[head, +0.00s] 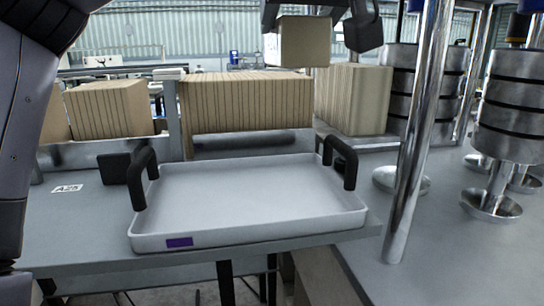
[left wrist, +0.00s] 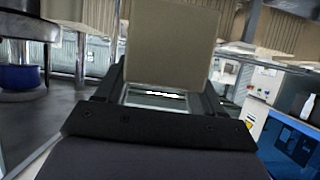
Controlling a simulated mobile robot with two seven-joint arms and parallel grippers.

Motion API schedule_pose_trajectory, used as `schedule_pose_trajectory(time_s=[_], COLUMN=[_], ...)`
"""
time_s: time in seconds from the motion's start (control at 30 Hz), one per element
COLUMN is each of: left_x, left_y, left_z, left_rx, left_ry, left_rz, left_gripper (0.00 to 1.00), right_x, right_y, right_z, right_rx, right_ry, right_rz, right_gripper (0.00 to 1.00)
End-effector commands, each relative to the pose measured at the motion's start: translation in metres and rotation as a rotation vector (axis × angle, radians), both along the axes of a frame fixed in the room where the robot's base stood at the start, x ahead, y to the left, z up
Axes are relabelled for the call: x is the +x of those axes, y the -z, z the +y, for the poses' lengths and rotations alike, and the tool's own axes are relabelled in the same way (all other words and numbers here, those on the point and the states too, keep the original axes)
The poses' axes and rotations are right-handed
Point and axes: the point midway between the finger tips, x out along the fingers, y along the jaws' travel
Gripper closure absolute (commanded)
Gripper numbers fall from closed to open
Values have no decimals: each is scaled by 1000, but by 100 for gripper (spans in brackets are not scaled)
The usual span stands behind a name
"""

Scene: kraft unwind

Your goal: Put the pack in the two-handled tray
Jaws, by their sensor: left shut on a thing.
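The pack, a plain brown kraft block (head: 304,42), hangs in the air at the top of the head view. My left gripper (head: 318,22) is shut on it, with dark fingers at either side. The pack (left wrist: 170,45) also stands up between the fingers in the left wrist view. The two-handled tray (head: 250,195) is shallow, pale grey and empty, with a black handle at each end and a purple label on its front. It sits on the grey bench, in front of and below the pack. My right gripper is not in view.
Rows of kraft packs (head: 245,100) stand behind the tray, with more at the left (head: 108,108) and right (head: 352,97). A shiny upright post (head: 415,130) and stacked metal cylinders (head: 510,105) stand right of the tray. A black block (head: 113,168) is by the left handle.

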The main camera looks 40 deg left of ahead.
Motion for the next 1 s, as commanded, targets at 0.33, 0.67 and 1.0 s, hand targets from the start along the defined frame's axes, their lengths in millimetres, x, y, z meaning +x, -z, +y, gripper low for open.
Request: schedule_pose_trajectory(time_s=[0.33,0.67,1.0], left_x=[0,0,0], left_y=[87,149,190], left_z=[1,1,1], left_rx=[3,0,2], left_ry=[3,1,1], left_rz=[6,2,4], left_gripper=[71,71,71], right_x=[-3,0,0], right_y=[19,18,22], right_z=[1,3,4], right_rx=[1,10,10], right_ry=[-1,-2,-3], right_rz=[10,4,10], right_gripper=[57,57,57])
